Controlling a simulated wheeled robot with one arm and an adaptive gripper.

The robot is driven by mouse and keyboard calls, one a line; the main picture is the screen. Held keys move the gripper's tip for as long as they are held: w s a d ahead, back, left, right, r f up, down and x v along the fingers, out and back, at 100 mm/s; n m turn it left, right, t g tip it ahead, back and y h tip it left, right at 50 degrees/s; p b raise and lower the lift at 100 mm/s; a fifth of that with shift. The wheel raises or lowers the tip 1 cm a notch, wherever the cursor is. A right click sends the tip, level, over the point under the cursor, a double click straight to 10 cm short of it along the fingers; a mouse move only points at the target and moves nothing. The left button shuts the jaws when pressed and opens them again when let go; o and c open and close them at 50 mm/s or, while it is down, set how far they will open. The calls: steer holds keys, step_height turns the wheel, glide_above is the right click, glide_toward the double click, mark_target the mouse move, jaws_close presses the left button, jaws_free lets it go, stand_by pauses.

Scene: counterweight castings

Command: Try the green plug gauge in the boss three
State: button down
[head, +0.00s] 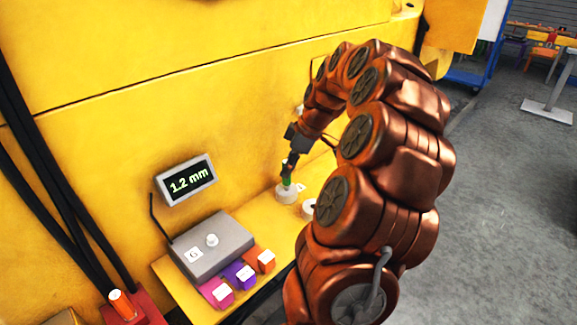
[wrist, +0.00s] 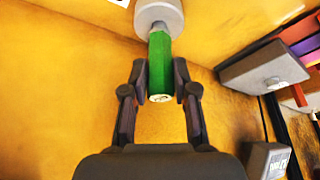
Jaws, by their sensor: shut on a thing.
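My gripper (wrist: 162,85) is shut on the green plug gauge (wrist: 160,62), with a dark finger on each side of it. In the wrist view the gauge's far end meets a pale round boss (wrist: 158,12). A short grey tip shows between the green body and the boss; I cannot tell how deep it sits. In the head view the green gauge (head: 286,183) stands upright above the pale boss (head: 286,194) on the yellow ledge, under my gripper (head: 288,172). The label beside the boss is too small to read, so I cannot tell its number.
Another pale boss (head: 308,209) is partly hidden by my arm. A grey box (head: 212,245) with a knob stands left of the bosses. Pink (head: 215,292), purple (head: 240,275) and orange (head: 262,261) blocks line its front. The yellow wall rises close behind.

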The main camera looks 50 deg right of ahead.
steer(key=shift+f+b, duration=0.65)
steer(key=shift+f, duration=0.1)
stand_by(1.5)
steer(key=c, duration=0.8)
jaws_free()
steer(key=shift+w+a+r+p+v, duration=0.35)
steer(key=shift+w+p+v, duration=0.45)
steer(key=shift+v, duration=3.05)
steer(key=shift+w+a+r+p+v, duration=0.4)
steer(key=shift+p+v, duration=0.6)
steer(key=shift+v, duration=2.85)
steer(key=shift+w+a+r+p+v, duration=0.3)
steer(key=shift+w+p+v, duration=0.55)
steer(key=shift+v, duration=2.95)
steer(key=shift+s, duration=0.1)
